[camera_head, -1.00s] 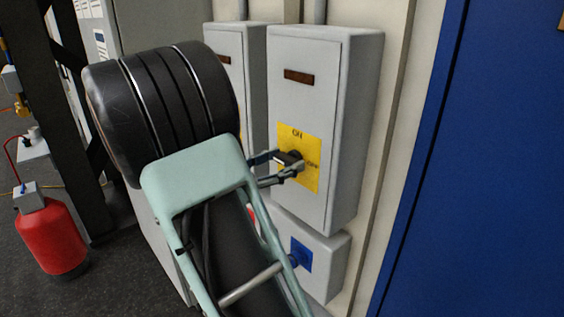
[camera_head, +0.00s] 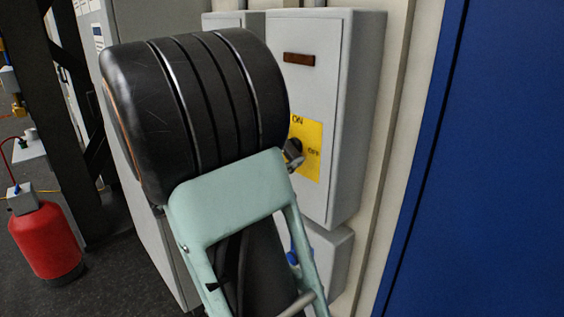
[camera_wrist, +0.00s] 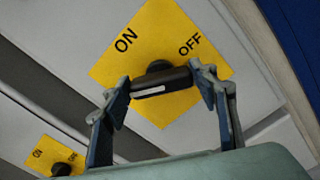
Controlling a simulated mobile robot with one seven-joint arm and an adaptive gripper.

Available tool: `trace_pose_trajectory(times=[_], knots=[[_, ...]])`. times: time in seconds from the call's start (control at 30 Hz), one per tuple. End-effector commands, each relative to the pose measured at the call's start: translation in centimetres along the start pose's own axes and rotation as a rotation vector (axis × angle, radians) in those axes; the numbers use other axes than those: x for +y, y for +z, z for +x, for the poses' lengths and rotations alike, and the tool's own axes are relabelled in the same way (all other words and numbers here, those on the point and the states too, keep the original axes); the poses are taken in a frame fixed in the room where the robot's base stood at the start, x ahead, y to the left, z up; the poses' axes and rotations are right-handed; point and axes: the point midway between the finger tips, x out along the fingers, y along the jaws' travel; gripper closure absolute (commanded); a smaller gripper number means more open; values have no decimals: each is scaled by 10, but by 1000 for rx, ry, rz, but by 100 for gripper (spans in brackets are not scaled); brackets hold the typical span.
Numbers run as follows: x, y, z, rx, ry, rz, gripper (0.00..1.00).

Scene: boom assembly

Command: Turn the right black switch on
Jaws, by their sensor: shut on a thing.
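The right black switch (camera_wrist: 160,83) sits on a yellow plate (camera_wrist: 160,35) marked ON and OFF in the wrist view. Its dark bar handle has a white mark on one side and lies nearly crosswise in that view. My gripper (camera_wrist: 161,86) is shut on the handle, one finger at each end. There my arm hides most of my gripper.
A second black switch (camera_wrist: 62,169) on a smaller-looking yellow plate shows at lower left in the wrist view. The right grey box (camera_head: 335,70) carries the held switch. A blue panel (camera_head: 480,150) stands to the right. A red extinguisher (camera_head: 45,243) stands on the floor at left.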

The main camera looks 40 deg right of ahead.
Motion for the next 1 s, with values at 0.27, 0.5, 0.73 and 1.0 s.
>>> trace_pose_trajectory(times=[0.27,0.5,0.73,1.0], knots=[[-5,-6,0,0,0,269,70],[-7,-7,0,-1,0,497,70],[-8,-8,0,-2,-1,709,70],[-8,-7,0,-2,-1,905,70]])
